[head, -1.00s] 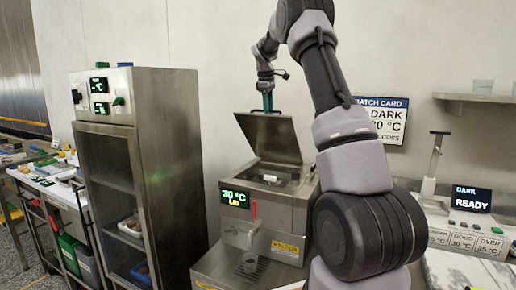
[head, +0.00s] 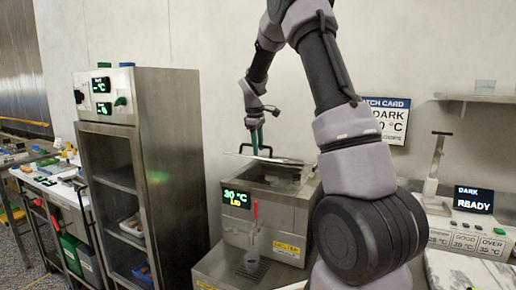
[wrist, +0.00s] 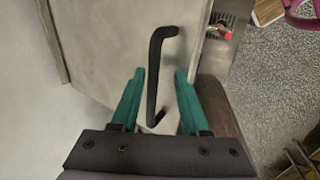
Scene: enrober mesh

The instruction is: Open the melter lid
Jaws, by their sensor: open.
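The melter (head: 265,212) is a steel box with a green "30 °C" display. Its grey lid (head: 290,161) shows nearly edge-on above the body, and a gap shows under it, so it looks partly raised. My gripper (head: 257,141) is just above the lid. In the wrist view, the green fingers (wrist: 158,100) are spread apart on either side of the lower part of the black bar handle (wrist: 156,72), not closed on it. The lid's flat face (wrist: 105,45) fills much of that view. Whether a finger touches the handle or lid, I cannot tell.
A tall steel cabinet (head: 170,170) stands left of the melter. A wall card (head: 392,118) hangs behind my arm. A counter with a "READY" display (head: 473,199) is at the right. A red-tipped part (wrist: 225,33) shows in the wrist view.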

